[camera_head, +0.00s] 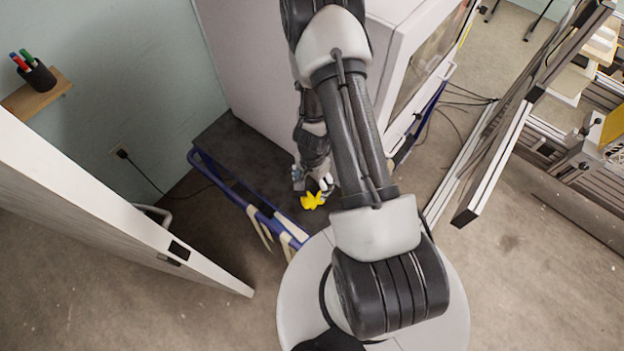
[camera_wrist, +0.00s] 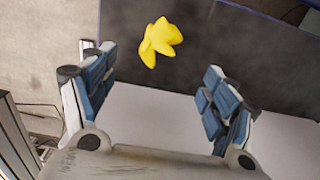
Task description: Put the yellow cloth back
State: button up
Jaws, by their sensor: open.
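The yellow cloth (camera_head: 312,201) is a small crumpled piece on the dark top of a low table or cart (camera_head: 240,150) with a blue frame. In the wrist view the cloth (camera_wrist: 160,41) lies ahead of the fingertips, between them and apart from both. My gripper (camera_head: 314,184) is just beside the cloth in the head view, and part of it is hidden by my arm. In the wrist view my gripper (camera_wrist: 158,95) has its blue-padded fingers spread wide with nothing between them.
A large white cabinet or machine (camera_head: 260,55) stands behind the dark top. A white door or panel (camera_head: 130,215) is at the left. A wooden wall shelf (camera_head: 35,95) holds a black pen cup. Metal frames (camera_head: 490,140) stand at the right. Open floor (camera_head: 540,270) lies at lower right.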

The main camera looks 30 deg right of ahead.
jog(key=w+a+r+n+t+y, duration=0.1)
jog(key=w+a+r+n, duration=0.15)
jog(key=r, duration=0.65)
jog(key=w+a+r+n+t, duration=0.1)
jog(key=a+r+n, duration=0.15)
jog(key=r, duration=0.65)
jog(key=w+a+r+n+t+y, duration=0.1)
jog(key=a+r+n, duration=0.15)
jog(key=r, duration=0.65)
jog(key=s+a+r+n+t+h, duration=0.1)
jog(key=s+r+n, duration=0.5)
jog(key=s+r, duration=1.1)
jog(key=shift+s+a+r+t+h, duration=0.35)
jog(key=shift+s+a+h, duration=0.2)
jog(key=shift+a, duration=0.5)
jog(key=shift+n, duration=0.25)
notch_tip(320, 180, down, 11)
jog(key=b, duration=1.1)
jog(key=shift+f, duration=0.15)
